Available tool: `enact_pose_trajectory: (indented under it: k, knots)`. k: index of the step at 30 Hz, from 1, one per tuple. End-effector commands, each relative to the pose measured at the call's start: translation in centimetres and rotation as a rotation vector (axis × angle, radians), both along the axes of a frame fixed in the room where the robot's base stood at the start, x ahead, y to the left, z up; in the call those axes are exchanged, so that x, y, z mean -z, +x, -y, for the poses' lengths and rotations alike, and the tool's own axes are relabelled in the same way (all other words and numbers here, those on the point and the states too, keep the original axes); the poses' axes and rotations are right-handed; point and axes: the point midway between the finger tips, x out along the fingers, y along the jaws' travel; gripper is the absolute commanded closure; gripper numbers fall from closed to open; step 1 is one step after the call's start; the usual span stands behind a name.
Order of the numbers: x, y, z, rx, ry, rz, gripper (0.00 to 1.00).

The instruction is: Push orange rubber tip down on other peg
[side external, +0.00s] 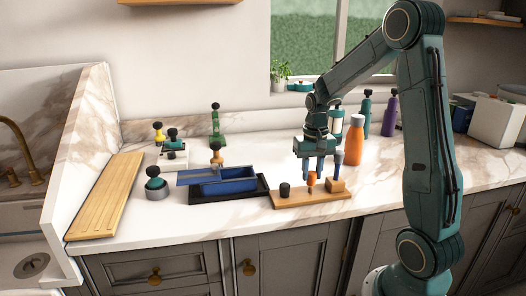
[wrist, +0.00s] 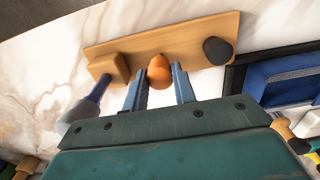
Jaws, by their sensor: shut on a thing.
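The orange rubber tip (side external: 312,179) is between the two blue fingers of my gripper (side external: 313,175), over the middle of a wooden board (side external: 302,200). In the wrist view the orange tip (wrist: 160,72) sits between the fingertips (wrist: 157,80), which are shut on it. A short thin peg-like piece seems to show just below it in the side view; I cannot tell how far the tip sits on it. A black tip (side external: 285,190) stands on the board's left end; it also shows in the wrist view (wrist: 217,50).
A wooden block (side external: 335,186) stands on the board's right end, with a blue-handled tool (side external: 338,162) by it. A blue bin (side external: 228,187) in a black tray is to the left. An orange bottle (side external: 354,140) and others stand behind.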

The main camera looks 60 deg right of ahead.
Motion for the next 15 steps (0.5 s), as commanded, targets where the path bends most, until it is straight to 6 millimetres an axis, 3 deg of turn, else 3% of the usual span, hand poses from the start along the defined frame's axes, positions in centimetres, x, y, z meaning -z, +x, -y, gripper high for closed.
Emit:
enact_pose_trajectory:
  k: [15]
  knots:
    - [0.59, 0.01, 0.01, 0.000, 0.000, 0.000, 0.94]
